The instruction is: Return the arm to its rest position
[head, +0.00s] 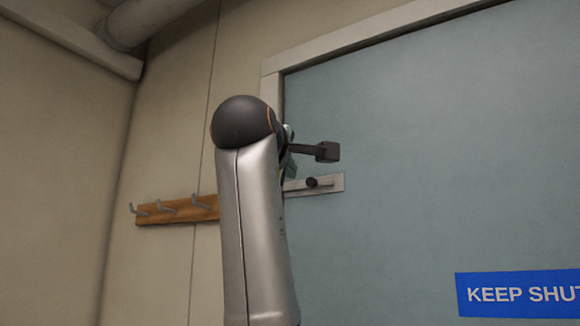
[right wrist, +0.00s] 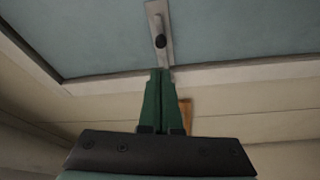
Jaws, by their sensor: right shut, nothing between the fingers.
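My right arm (head: 258,235) rises upright through the middle of the head view, with its dark rounded joint at the top. My right gripper is mostly hidden behind that arm in the head view; only a sliver of green and a dark bracket (head: 328,152) show to the right of it. In the right wrist view the green fingers of my right gripper (right wrist: 160,74) are together, with nothing between them. They point toward the door handle plate (right wrist: 160,30), and how far apart they are is unclear. My left gripper is not in view.
A blue-grey door (head: 430,150) with a pale frame fills the right side, with a blue "KEEP SHUT" sign (head: 520,293). Its handle plate (head: 325,184) shows beside my arm. A wooden hook rail (head: 180,210) is on the beige wall at left. A pipe (head: 150,20) runs overhead.

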